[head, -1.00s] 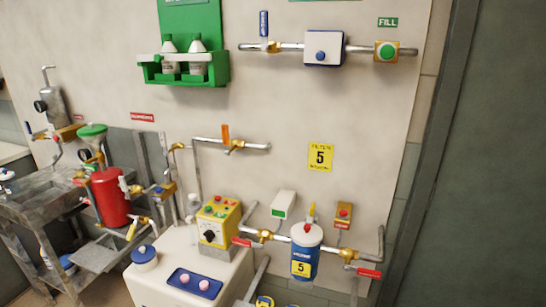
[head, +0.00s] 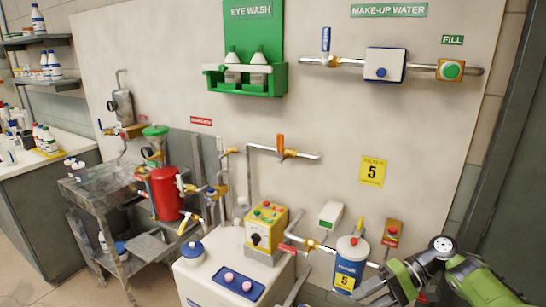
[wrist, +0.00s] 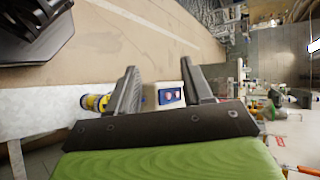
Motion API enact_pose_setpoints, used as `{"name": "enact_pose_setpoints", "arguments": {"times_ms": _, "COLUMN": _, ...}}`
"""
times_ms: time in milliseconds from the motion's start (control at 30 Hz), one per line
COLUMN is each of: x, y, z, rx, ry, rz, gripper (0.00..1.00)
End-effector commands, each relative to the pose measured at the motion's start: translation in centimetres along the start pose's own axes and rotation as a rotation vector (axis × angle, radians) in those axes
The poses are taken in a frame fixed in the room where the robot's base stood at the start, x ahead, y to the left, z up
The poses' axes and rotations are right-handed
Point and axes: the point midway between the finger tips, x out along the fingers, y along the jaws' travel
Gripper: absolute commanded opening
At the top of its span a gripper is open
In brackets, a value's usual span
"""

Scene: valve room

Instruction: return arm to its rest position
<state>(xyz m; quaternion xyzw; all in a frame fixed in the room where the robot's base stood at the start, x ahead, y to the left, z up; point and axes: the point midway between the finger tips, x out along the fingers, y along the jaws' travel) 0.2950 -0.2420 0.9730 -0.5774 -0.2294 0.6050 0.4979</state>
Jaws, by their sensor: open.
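My green arm enters the head view at the lower right, in front of the wall. My gripper shows in the wrist view (wrist: 160,90), with two dark fingers apart and nothing between them. Beyond the fingers, at a distance, are the white cabinet with a blue two-button panel (wrist: 170,96) and the blue filter canister with a yellow label (wrist: 95,102). The filter canister (head: 349,262) stands just left of my arm.
The yellow control box (head: 266,227) stands on the white cabinet (head: 200,276). A red tank (head: 166,193) sits on a metal bench at left. The green eye wash holder (head: 246,80) and make-up water pipe (head: 420,68) are on the wall. Floor shows at lower left.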

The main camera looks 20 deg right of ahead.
Motion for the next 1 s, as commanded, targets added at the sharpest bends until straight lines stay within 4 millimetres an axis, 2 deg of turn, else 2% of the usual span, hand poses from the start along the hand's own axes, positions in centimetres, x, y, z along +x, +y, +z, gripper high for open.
{"name": "enact_pose_setpoints", "arguments": {"times_ms": 33, "x": 2.2, "y": -2.7, "z": -0.1, "rx": 0.001, "ry": -0.065, "rz": 0.107, "gripper": 0.5}}
{"name": "enact_pose_setpoints", "arguments": {"times_ms": 200, "x": 8.9, "y": -8.7, "z": 1.6, "rx": 0.0, "ry": -0.172, "rz": 0.465, "gripper": 0.5}}
{"name": "enact_pose_setpoints", "arguments": {"times_ms": 300, "x": 11.5, "y": -11.4, "z": 3.8, "rx": -0.034, "ry": -0.162, "rz": 0.662, "gripper": 0.5}}
{"name": "enact_pose_setpoints", "arguments": {"times_ms": 400, "x": 13.1, "y": -13.8, "z": 6.4, "rx": -0.096, "ry": -0.105, "rz": 0.833, "gripper": 0.5}}
{"name": "enact_pose_setpoints", "arguments": {"times_ms": 600, "x": 13.8, "y": -17.6, "z": 12.7, "rx": -0.295, "ry": 0.111, "rz": 1.048, "gripper": 0.5}}
{"name": "enact_pose_setpoints", "arguments": {"times_ms": 700, "x": 13.4, "y": -18.8, "z": 16.0, "rx": -0.42, "ry": 0.245, "rz": 1.074, "gripper": 0.5}}
{"name": "enact_pose_setpoints", "arguments": {"times_ms": 800, "x": 12.7, "y": -19.1, "z": 18.8, "rx": -0.537, "ry": 0.362, "rz": 1.047, "gripper": 0.5}}
{"name": "enact_pose_setpoints", "arguments": {"times_ms": 900, "x": 12.2, "y": -18.9, "z": 20.4, "rx": -0.621, "ry": 0.438, "rz": 1.0, "gripper": 0.5}}
{"name": "enact_pose_setpoints", "arguments": {"times_ms": 1000, "x": 11.9, "y": -18.6, "z": 21.1, "rx": -0.658, "ry": 0.473, "rz": 0.97, "gripper": 0.5}}
